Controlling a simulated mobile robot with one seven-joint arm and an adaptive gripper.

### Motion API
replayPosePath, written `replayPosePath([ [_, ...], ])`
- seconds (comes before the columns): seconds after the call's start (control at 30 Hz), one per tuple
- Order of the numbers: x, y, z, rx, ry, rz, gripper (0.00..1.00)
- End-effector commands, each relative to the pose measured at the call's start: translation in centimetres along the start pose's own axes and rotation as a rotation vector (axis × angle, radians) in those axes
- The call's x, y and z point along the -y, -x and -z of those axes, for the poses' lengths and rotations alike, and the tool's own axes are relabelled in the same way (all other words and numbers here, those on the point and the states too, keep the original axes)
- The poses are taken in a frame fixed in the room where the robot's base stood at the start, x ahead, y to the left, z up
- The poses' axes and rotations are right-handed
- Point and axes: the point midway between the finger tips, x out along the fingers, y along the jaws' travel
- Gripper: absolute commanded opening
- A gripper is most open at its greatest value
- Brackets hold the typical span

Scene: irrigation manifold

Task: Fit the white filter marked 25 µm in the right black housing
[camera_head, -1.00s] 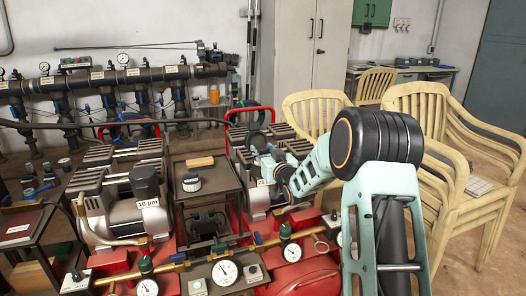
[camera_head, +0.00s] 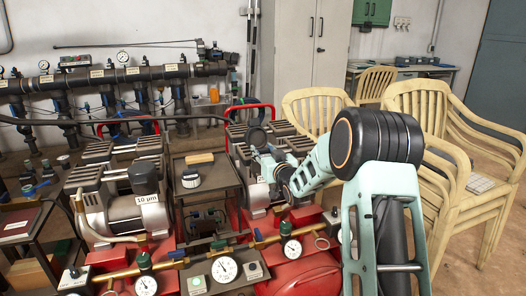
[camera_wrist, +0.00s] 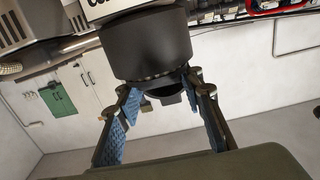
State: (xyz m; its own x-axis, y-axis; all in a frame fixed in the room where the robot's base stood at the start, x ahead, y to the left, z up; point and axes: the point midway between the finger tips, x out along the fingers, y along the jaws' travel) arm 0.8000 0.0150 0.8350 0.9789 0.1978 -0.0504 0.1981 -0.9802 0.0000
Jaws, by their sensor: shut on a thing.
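In the wrist view, my gripper (camera_wrist: 162,93) has its blue-padded fingers on the small knob of a black cylindrical housing part (camera_wrist: 148,46). A white surface with cut-off black lettering (camera_wrist: 105,7) shows beyond it. In the head view, my gripper (camera_head: 262,153) is at the right machine, near a dark round part (camera_head: 257,137); the exact contact is too small to tell. A white round filter with a dark top (camera_head: 191,179) stands on the middle trolley. Its marking is not readable. The left black housing (camera_head: 144,177) sits above a 10 µm label (camera_head: 147,198).
The middle trolley (camera_head: 205,166) also holds a tan block (camera_head: 200,159). A brass pipe with gauges (camera_head: 225,268) crosses the front. Red machine bases surround the trolley. Stacked cream chairs (camera_head: 440,110) stand close right of my arm.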

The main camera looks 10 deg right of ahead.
Motion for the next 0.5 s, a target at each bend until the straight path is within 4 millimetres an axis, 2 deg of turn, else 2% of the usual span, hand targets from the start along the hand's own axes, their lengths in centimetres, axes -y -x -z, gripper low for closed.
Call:
replayPosePath([
  [0.5, 0.0, -0.04, -0.72, -0.001, 0.0, 0.0, 0.11],
])
